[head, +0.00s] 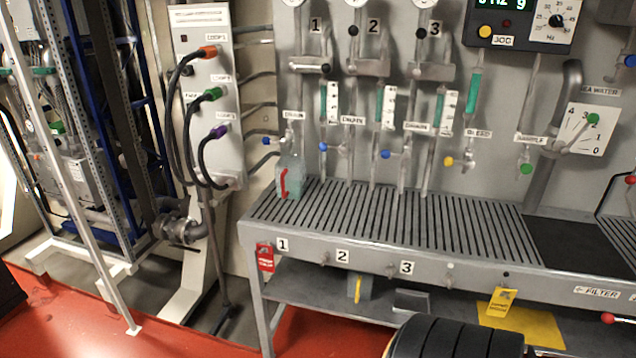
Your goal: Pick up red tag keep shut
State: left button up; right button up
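A red tag (265,257) hangs at the front left corner of the grated bench, just left of the number 1 label (282,245). It has small pale lettering that is too small to read. A yellow tag (500,302) hangs further right on the same front edge. Neither of my grippers shows in the head view.
The slatted bench top (400,225) carries a clear bottle with a red handle (289,176) at its left end. A lower shelf (330,297) holds a yellow sheet (525,325). A black ribbed object (455,340) fills the bottom foreground. Red floor (170,325) is open at the lower left.

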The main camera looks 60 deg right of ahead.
aim_at(265, 260)
jog(key=z, duration=1.5)
